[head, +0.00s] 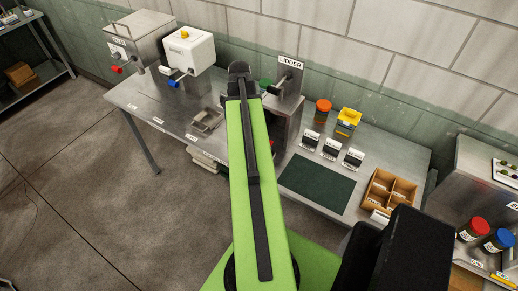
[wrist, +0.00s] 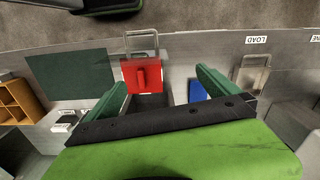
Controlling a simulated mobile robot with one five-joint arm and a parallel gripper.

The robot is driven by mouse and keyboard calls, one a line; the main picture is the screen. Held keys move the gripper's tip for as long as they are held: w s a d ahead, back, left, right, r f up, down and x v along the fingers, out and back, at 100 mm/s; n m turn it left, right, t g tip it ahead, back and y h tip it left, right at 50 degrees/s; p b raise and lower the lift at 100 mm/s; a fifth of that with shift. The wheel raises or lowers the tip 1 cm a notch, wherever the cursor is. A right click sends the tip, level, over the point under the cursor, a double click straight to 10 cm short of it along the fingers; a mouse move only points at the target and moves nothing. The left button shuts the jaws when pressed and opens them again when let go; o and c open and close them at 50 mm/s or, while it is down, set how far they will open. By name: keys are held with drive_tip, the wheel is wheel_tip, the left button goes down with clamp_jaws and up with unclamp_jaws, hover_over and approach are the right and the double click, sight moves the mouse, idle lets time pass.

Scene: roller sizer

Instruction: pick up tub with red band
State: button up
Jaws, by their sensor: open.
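No tub with a clearly readable red band shows. In the head view a jar with an orange-red top (head: 323,106) stands upright on the bench right of the LIDDER station, beside a yellow-topped container (head: 348,119). A red-topped jar (head: 474,229) and a blue-topped jar (head: 499,239) stand on the unit at far right. My gripper (wrist: 161,77) is open in the wrist view, with nothing held between its green fingers. Beyond them lies a red square piece (wrist: 142,74) with a raised grip. In the head view my arm hides most of the gripper.
The LIDDER station (head: 287,88) stands behind my arm. Three small labelled black stands (head: 331,147), a dark green mat (head: 316,181) and a wooden divided box (head: 389,192) share the bench. A white machine (head: 188,49) stands at the back left. The wrist view shows a blue panel (wrist: 197,91).

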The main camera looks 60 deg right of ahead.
drive_tip(key=s+d+m, duration=0.2)
drive_tip(key=s+d, duration=0.2)
drive_tip(key=s, duration=0.1)
wheel_tip(320, 180, down, 18)
drive_tip(key=b, duration=1.7)
drive_tip(key=shift+w+r+b, duration=0.15)
drive_tip(key=shift+r+b, duration=0.05)
drive_tip(key=shift+b, duration=0.15)
drive_tip(key=shift+r, duration=0.2)
drive_tip(key=shift+c, duration=0.4)
drive_tip(key=c, duration=1.8)
drive_tip(key=shift+o, duration=0.2)
